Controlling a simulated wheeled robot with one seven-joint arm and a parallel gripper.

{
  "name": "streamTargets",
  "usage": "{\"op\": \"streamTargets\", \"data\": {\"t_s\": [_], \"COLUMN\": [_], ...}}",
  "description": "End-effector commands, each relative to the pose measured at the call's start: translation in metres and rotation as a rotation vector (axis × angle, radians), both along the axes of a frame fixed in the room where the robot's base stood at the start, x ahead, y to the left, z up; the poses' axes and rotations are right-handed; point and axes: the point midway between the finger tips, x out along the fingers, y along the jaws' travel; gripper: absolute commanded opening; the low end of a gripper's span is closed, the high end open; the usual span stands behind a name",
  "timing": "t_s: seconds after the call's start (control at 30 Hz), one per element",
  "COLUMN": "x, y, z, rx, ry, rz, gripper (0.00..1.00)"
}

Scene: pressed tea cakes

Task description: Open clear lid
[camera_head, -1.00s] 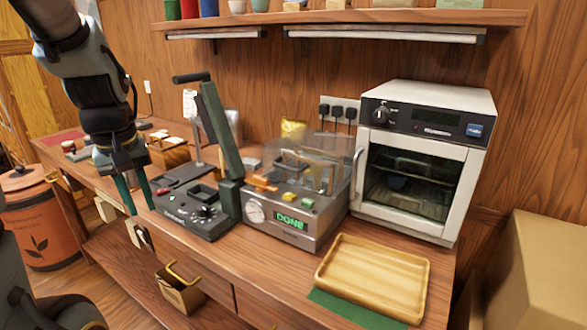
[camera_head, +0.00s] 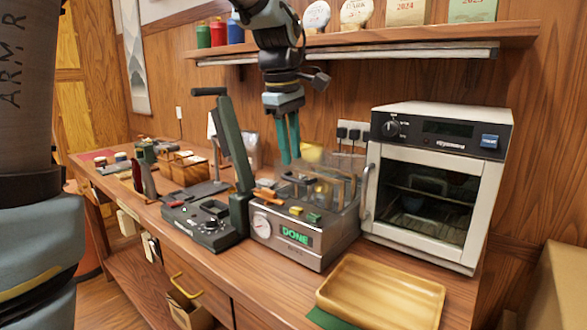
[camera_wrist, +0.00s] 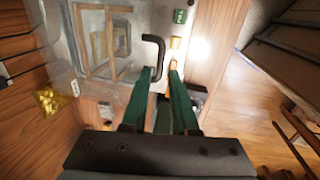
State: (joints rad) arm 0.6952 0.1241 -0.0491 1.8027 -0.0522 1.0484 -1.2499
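The clear lid (camera_head: 340,190) is a see-through box cover on top of the metal machine (camera_head: 318,240), whose green display reads DONE. The lid looks closed. My gripper (camera_head: 289,160) points down above the lid's left part, with its two green fingers slightly apart. In the wrist view my gripper (camera_wrist: 160,72) is open, and the lid's dark bent handle (camera_wrist: 157,48) shows between and beyond the fingertips. I cannot tell whether the fingers touch it. The clear lid (camera_wrist: 95,40) also fills the upper left of the wrist view.
A dark press (camera_head: 205,225) with a raised lever arm stands close on the left. A white oven (camera_head: 440,185) stands close on the right. A wooden tray (camera_head: 380,290) lies in front. The shelf (camera_head: 400,38) overhangs behind my arm.

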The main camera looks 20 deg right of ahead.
Motion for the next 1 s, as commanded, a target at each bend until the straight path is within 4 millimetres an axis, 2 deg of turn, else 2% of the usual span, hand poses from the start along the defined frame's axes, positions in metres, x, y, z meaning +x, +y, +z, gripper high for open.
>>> {"op": "streamTargets", "data": {"t_s": [0.1, 0.3, 0.67, 0.9, 1.0], "x": [0.001, 0.004, 0.004, 0.004, 0.004], "y": [-0.003, -0.006, -0.007, -0.006, -0.006], "z": [-0.020, -0.041, -0.046, -0.046, -0.046], "rx": [0.002, 0.001, 0.000, 0.000, 0.000], "ry": [0.002, 0.001, -0.001, -0.001, -0.001], "rz": [0.000, 0.000, 0.000, 0.000, 0.000], "gripper": [0.27, 0.27, 0.27, 0.00, 0.00]}}
